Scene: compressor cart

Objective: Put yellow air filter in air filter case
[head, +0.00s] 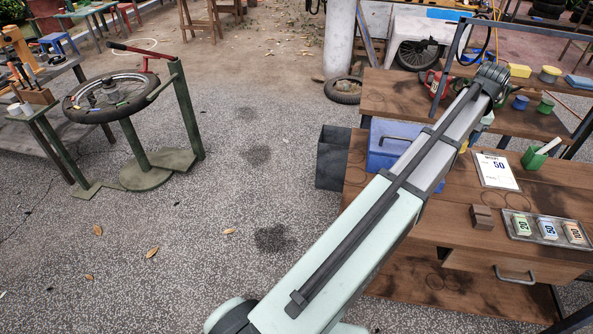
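My arm crosses the picture from the bottom middle to the upper right and ends in a dark joint over the workbench. My gripper cannot be made out; the arm hides the area below that joint. On the upper shelf lie a yellow block (519,70) and a round yellow-topped piece (550,74); I cannot tell whether either is the yellow air filter. A small yellowish patch (463,147) shows beside the arm, too small to identify. I cannot identify the air filter case.
The wooden workbench (440,215) holds a blue box (390,155), a clipboard (496,171), a brown block (482,217), a tray of numbered pieces (545,240) and a green container (533,158). A wheel stand (150,160) is at left. The floor between is open.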

